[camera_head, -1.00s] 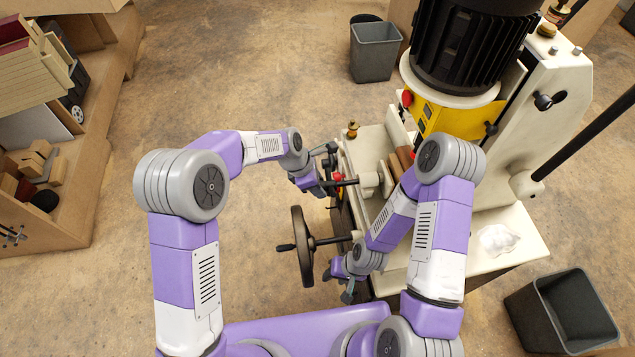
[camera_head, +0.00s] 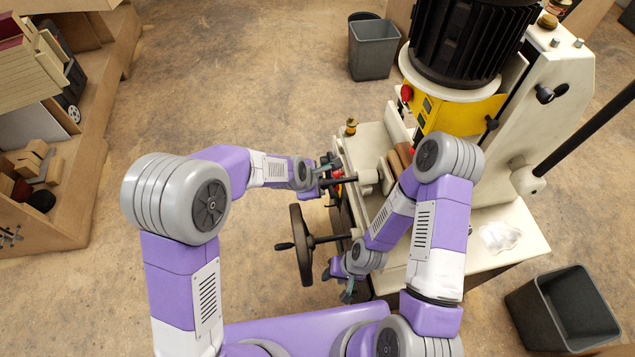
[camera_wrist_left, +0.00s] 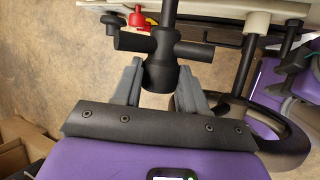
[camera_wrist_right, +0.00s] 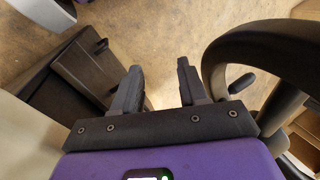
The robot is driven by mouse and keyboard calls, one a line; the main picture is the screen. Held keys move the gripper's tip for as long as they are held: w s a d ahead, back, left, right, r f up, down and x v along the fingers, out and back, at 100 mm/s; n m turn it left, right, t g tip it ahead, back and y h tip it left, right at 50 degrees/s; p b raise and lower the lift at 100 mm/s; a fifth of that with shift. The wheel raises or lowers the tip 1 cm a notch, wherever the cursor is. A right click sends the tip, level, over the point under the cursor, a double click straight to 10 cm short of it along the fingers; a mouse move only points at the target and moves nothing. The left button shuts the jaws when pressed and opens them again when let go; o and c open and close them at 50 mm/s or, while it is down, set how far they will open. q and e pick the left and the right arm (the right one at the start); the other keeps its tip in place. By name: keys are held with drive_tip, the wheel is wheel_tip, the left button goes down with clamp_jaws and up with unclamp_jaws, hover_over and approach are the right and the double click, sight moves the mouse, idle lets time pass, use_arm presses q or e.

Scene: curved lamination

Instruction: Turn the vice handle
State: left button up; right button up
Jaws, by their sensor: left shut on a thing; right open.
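The vice handle (camera_head: 346,181) is a dark bar on a shaft at the left side of the machine. In the left wrist view its black hub (camera_wrist_left: 161,78) has a crossbar sticking out on both sides. My left gripper (camera_head: 327,177) is at this handle. Its two grey fingers stand on either side of the hub, shut on it. The fingers partly hide the handle in the head view. My right gripper (camera_head: 339,287) is open and empty, low beside the machine's base and right of the black handwheel (camera_head: 301,245).
The handwheel also shows close on the right in the right wrist view (camera_wrist_right: 225,55). A red knob (camera_wrist_left: 137,17) is near the vice handle. Grey bins stand behind (camera_head: 373,50) and at front right (camera_head: 565,308). The floor left of the machine is clear.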

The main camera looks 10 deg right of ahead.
use_arm(q)
drive_tip(key=shift+a+f, duration=0.1)
drive_tip(key=shift+a, duration=0.15)
drive_tip(key=o, duration=1.1)
drive_tip(key=shift+c, duration=0.2)
drive_tip(key=p+v, duration=0.3)
drive_tip(key=v, duration=0.4)
drive_tip(key=shift+r, duration=0.35)
drive_tip(key=shift+s, duration=0.15)
